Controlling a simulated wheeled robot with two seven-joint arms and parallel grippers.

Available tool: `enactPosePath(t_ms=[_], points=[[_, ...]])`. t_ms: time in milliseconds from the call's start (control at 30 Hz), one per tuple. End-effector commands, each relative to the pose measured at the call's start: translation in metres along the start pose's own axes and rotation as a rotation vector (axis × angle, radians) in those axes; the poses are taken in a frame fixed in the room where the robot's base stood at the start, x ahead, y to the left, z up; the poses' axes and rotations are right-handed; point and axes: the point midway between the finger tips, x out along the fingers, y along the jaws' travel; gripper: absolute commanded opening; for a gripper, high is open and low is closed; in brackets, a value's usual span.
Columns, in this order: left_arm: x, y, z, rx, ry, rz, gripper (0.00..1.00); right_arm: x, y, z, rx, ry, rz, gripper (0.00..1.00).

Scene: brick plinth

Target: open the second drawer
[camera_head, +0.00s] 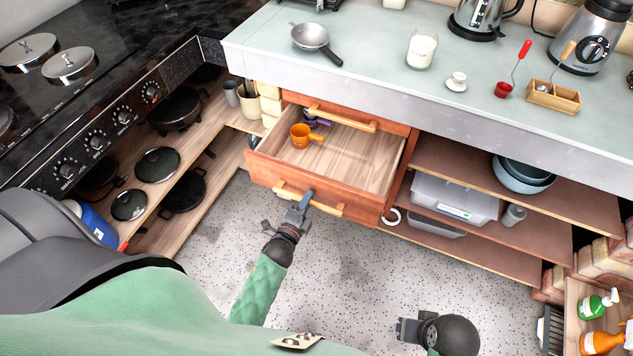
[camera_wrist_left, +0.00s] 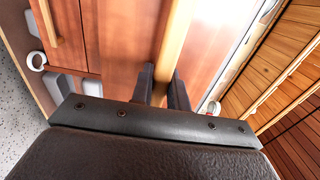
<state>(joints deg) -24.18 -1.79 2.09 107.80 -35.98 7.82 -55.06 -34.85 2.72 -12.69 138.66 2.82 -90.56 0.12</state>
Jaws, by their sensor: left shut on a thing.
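A reddish-brown wooden drawer (camera_head: 280,174) stands pulled out from under the counter. Its interior shows, with an orange cup (camera_head: 301,136) and a purple item (camera_head: 318,121) in it. My left gripper (camera_head: 303,202) is shut on the drawer's light wooden handle (camera_head: 328,208) at its front. In the left wrist view, the two dark fingers (camera_wrist_left: 166,88) sit on either side of the handle bar (camera_wrist_left: 177,40). Above the open drawer, another drawer with a similar handle (camera_head: 342,117) is closed. My right gripper (camera_head: 404,329) hangs low over the floor, away from the drawers; its jaws are too small to read.
Open shelves (camera_head: 520,185) with plastic boxes and bowls lie right of the drawer. Shelves with pans (camera_head: 158,164) stand left, under the stove. The speckled floor (camera_head: 340,270) in front is clear.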

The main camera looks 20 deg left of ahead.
Motion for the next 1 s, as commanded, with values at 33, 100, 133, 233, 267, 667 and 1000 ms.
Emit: enactPosePath(t_ms=[33, 100, 133, 233, 267, 667, 1000], points=[[-0.011, 0.001, -0.001, -0.001, 0.0, 0.003, 0.0, -0.001, 0.0, 0.0, 0.0, -0.001, 0.001, 0.36], [-0.023, 0.001, -0.001, -0.001, -0.001, 0.004, 0.0, -0.002, 0.001, 0.0, -0.001, -0.002, 0.002, 0.36], [-0.027, 0.001, -0.001, -0.001, -0.001, 0.003, 0.0, -0.002, 0.001, 0.0, -0.002, -0.002, 0.003, 0.36], [-0.039, 0.001, -0.001, -0.001, 0.0, 0.002, 0.0, -0.003, 0.002, 0.0, -0.004, -0.002, 0.006, 0.36], [-0.042, 0.001, 0.0, -0.001, 0.0, 0.002, 0.0, -0.004, 0.002, 0.0, -0.004, -0.002, 0.007, 0.36], [-0.054, 0.001, 0.0, 0.0, 0.0, 0.001, 0.0, -0.005, 0.006, -0.001, -0.011, -0.001, 0.015, 0.36], [-0.054, 0.001, 0.0, 0.0, 0.0, 0.001, 0.38, -0.005, 0.001, -0.003, -0.001, 0.002, 0.005, 0.36]])
